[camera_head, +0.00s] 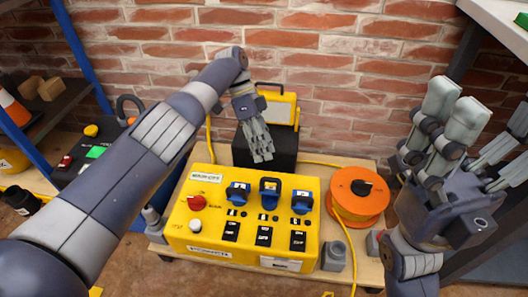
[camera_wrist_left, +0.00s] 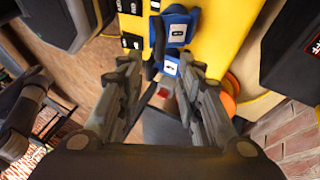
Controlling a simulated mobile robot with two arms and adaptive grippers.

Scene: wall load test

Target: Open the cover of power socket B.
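A yellow power box (camera_head: 215,236) stands on a wooden bench, with three blue-covered sockets in a row. The middle one, which I take as socket B (camera_head: 270,190), sits between the left (camera_head: 237,194) and right (camera_head: 303,202) ones. Their letters are too small to read. My right gripper (camera_head: 480,125) is open and empty at the right.
An orange cable reel (camera_head: 357,197) sits right of the box. A yellow work lamp (camera_head: 282,108) on a black case (camera_head: 284,157) stands behind it, before a brick wall (camera_head: 320,60). A grey plug-like item (camera_head: 334,256) stands near the box's right corner. Shelving (camera_head: 40,110) is at left.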

